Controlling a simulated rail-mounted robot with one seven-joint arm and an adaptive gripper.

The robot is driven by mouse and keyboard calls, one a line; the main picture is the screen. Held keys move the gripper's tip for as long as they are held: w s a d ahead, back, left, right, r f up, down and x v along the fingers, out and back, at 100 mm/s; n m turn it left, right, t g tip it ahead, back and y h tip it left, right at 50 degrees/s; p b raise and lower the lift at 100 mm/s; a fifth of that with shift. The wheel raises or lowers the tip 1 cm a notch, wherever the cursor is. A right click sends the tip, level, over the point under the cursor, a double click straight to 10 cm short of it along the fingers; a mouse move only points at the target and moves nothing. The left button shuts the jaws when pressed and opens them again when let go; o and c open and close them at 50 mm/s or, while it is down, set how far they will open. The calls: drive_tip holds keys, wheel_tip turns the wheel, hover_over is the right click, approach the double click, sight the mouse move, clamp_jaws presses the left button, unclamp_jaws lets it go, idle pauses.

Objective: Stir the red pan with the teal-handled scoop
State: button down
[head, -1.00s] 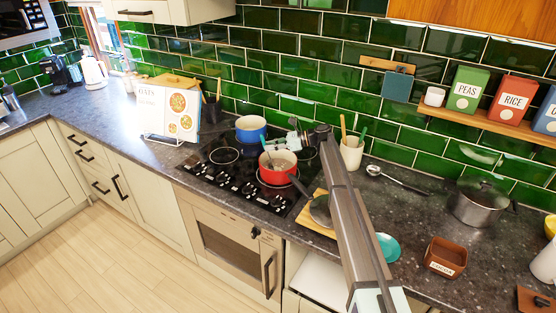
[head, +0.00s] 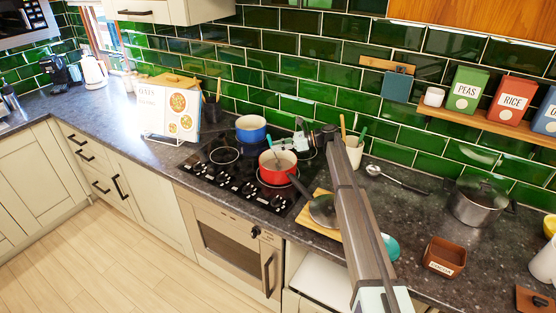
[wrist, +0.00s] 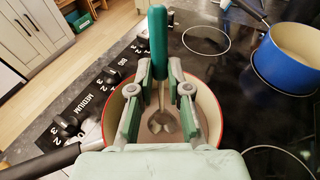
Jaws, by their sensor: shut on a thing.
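The red pan (head: 268,177) sits on the black hob, its dark handle pointing to the lower right in the head view. In the wrist view its red rim (wrist: 219,103) and pale inside show below my gripper. My gripper (wrist: 158,72) is shut on the teal handle (wrist: 157,38) of the scoop, which stands roughly upright between the fingers. The scoop's metal bowl (wrist: 162,122) is down inside the pan; whether it touches the bottom I cannot tell. In the head view my gripper (head: 301,142) is above the pan's back right side.
A blue pot (head: 251,129) stands behind the red pan on the hob (head: 222,177). A recipe stand (head: 168,112) is to the left. A utensil crock (head: 353,152) and a wooden board (head: 325,222) are to the right, near my arm.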

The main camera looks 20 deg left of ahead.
wheel_tip(320, 180, up, 10)
drive_tip(key=p, duration=0.2)
drive_tip(key=shift+r, duration=0.25)
idle(0.5)
drive_tip(key=shift+a, duration=0.1)
idle(0.8)
